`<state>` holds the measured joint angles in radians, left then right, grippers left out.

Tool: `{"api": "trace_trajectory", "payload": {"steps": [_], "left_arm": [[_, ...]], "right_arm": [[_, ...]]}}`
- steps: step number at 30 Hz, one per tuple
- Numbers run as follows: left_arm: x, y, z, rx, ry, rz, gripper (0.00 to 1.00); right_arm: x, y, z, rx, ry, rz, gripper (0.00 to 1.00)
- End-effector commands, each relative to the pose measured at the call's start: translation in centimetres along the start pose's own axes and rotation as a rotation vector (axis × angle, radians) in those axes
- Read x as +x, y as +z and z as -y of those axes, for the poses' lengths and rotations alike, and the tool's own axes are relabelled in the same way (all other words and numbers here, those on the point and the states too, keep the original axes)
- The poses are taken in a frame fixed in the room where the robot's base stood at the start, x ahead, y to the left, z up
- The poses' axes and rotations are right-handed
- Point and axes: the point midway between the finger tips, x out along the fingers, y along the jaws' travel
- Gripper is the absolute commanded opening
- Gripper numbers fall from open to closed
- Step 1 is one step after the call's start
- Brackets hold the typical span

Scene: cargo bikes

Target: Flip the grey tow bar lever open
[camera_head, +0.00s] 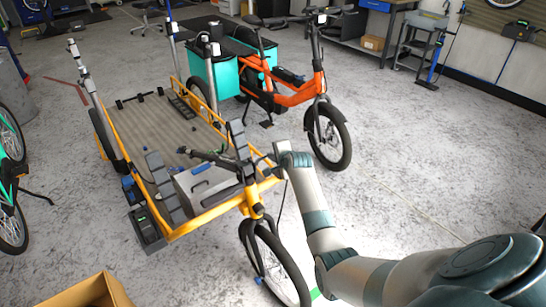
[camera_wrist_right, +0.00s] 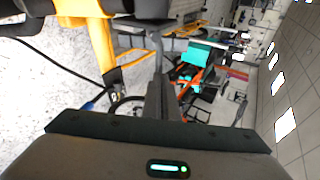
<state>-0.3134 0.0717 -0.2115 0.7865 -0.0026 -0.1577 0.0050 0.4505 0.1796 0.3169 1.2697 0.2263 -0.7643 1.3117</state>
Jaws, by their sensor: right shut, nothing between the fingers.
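The yellow cargo bike (camera_head: 213,212) stands in front of me, with its front wheel towards me. My right arm reaches in from the lower right, and its gripper (camera_head: 270,160) is beside the bike's handlebar area. In the right wrist view the dark fingers (camera_wrist_right: 160,100) are together with nothing between them. A yellow tube of the bike (camera_wrist_right: 103,42) shows close by at upper left there. I cannot make out the grey tow bar lever for certain in either view; the gripper and handlebar parts crowd that area. My left gripper is not in view.
An orange bike (camera_head: 290,95) with teal boxes (camera_head: 212,75) stands behind the cargo bike. A teal bike (camera_head: 10,185) is at the left edge. A cardboard box (camera_head: 88,293) is at the bottom left. The floor to the right is clear.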

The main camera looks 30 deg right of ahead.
Motion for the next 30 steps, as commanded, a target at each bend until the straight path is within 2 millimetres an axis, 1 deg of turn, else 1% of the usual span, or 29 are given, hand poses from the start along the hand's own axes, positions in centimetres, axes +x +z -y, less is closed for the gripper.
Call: {"api": "trace_trajectory", "payload": {"steps": [8, 11, 13, 15, 19, 23, 30], "left_arm": [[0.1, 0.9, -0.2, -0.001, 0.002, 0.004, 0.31], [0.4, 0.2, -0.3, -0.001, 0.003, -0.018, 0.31], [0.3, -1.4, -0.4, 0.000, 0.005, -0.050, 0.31], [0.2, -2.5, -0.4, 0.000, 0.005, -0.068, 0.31], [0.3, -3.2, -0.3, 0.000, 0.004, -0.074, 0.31], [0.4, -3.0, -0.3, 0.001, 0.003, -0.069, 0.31], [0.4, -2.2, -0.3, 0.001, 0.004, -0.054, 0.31]], "right_arm": [[0.5, 0.1, 1.1, -0.178, -0.032, 0.068, 0.00], [0.7, 0.2, 1.4, -0.263, -0.046, 0.101, 0.00], [0.7, 0.5, 1.9, -0.305, -0.055, 0.119, 0.00], [0.6, 0.6, 1.8, -0.297, -0.054, 0.118, 0.00], [0.6, 0.6, 1.8, -0.296, -0.053, 0.118, 0.00], [0.6, 0.6, 1.8, -0.295, -0.052, 0.118, 0.00], [0.6, 0.6, 1.7, -0.294, -0.052, 0.118, 0.00]]}}
